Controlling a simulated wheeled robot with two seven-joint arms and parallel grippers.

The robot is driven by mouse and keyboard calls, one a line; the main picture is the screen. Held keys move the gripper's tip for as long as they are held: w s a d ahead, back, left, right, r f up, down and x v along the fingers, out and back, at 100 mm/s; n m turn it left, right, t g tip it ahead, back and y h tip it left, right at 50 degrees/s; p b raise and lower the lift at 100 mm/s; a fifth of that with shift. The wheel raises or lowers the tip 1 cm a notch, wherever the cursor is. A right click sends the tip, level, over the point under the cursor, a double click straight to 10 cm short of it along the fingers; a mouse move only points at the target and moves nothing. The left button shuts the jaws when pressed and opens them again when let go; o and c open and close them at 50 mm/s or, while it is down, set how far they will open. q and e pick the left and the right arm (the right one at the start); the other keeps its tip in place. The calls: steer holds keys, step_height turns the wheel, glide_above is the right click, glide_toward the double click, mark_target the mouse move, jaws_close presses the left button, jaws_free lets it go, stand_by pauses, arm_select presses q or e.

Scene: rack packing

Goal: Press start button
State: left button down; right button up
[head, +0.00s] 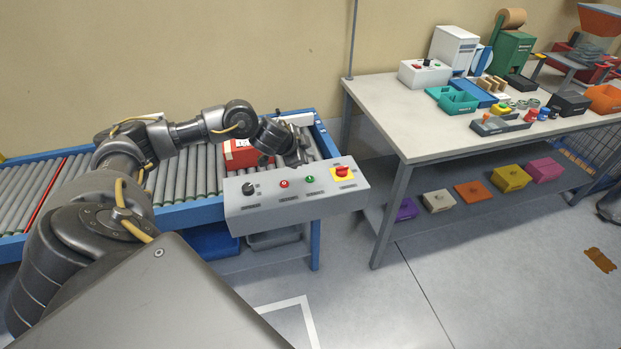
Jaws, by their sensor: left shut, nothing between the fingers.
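A grey control box (296,204) stands at the front edge of the roller conveyor. The button labels are too small to read. My left arm reaches in over the conveyor. My left gripper (301,161) is shut and empty, pointing down just behind the green button. I cannot tell whether its tips touch the box. My right gripper is out of view.
A red box (242,154) sits on the conveyor (180,182), partly behind my left arm. A workbench (400,132) with bins, tools and machines stands to the right, with several coloured boxes on its lower shelf. The floor between is clear.

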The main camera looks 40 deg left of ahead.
arm_select(q)
steer(key=b, duration=0.6)
glide_above(307, 180)
step_height(307, 180, down, 7)
steer(key=shift+d+r, duration=0.1)
steer(key=shift+r, duration=0.1)
steer(key=shift+f+b, duration=0.4)
steer(key=shift+f, duration=0.15)
stand_by(1.0)
steer(key=shift+f, duration=0.4)
steer(key=shift+f, duration=0.4)
stand_by(0.5)
stand_by(0.4)
steer(key=shift+r+p, duration=0.85)
